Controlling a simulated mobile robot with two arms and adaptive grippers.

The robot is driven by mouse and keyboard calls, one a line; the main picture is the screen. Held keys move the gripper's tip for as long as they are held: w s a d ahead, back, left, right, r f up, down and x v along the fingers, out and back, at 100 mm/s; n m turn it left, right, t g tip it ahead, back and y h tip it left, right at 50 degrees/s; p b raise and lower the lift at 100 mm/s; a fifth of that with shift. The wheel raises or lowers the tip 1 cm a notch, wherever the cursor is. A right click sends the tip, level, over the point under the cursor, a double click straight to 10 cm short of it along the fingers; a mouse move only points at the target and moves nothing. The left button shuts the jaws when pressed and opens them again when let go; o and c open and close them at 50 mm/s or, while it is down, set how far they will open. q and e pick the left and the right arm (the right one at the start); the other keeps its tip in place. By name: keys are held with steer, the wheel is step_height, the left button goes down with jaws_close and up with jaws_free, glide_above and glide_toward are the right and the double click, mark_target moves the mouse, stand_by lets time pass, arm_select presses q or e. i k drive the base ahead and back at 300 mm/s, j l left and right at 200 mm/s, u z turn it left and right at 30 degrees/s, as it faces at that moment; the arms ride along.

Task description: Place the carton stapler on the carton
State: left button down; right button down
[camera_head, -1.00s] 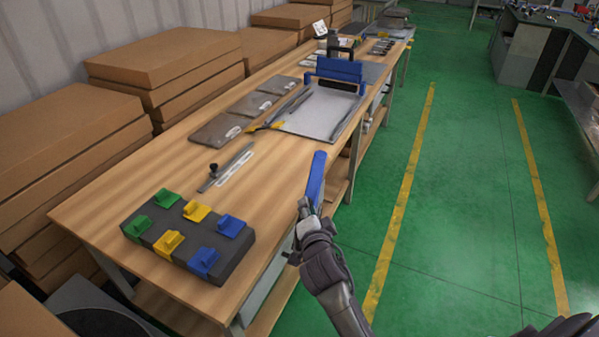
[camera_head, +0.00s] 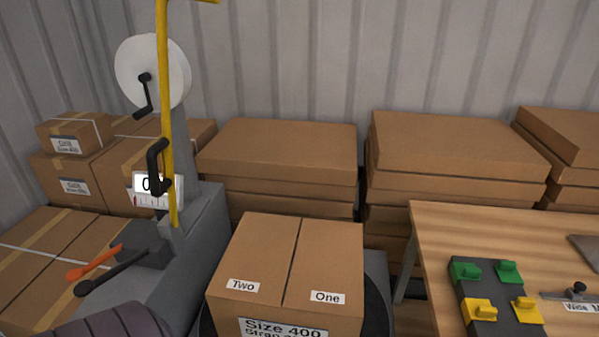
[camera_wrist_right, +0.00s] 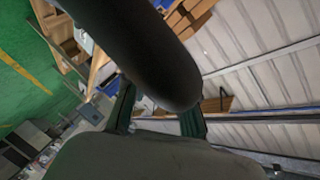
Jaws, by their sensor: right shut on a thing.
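The carton (camera_head: 290,262) is a closed brown box with its seam running across the top and the labels "Two", "One" and "Size 400". It stands upright in the lower middle of the head view, and nothing lies on its top. My right gripper (camera_wrist_right: 157,112) shows only in the right wrist view, shut on the blue carton stapler (camera_wrist_right: 146,103). A large dark rounded part hides most of the stapler there. The wrist view does not show the carton clearly, so I cannot tell the distance between them. My left gripper is not in view.
A grey strapping machine (camera_head: 185,250) with a white reel (camera_head: 152,72) and a yellow upright (camera_head: 168,120) stands left of the carton. The wooden table (camera_head: 445,235) with a clip board (camera_head: 488,300) is at right. Flat carton stacks (camera_head: 280,145) line the wall.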

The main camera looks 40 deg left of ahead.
mark_target(265, 265)
steer(key=k+j+u, duration=0.3)
steer(key=j+u, duration=0.35)
steer(key=k+j+u, duration=0.1)
steer(key=j+u, duration=0.2)
steer(key=j, duration=0.25)
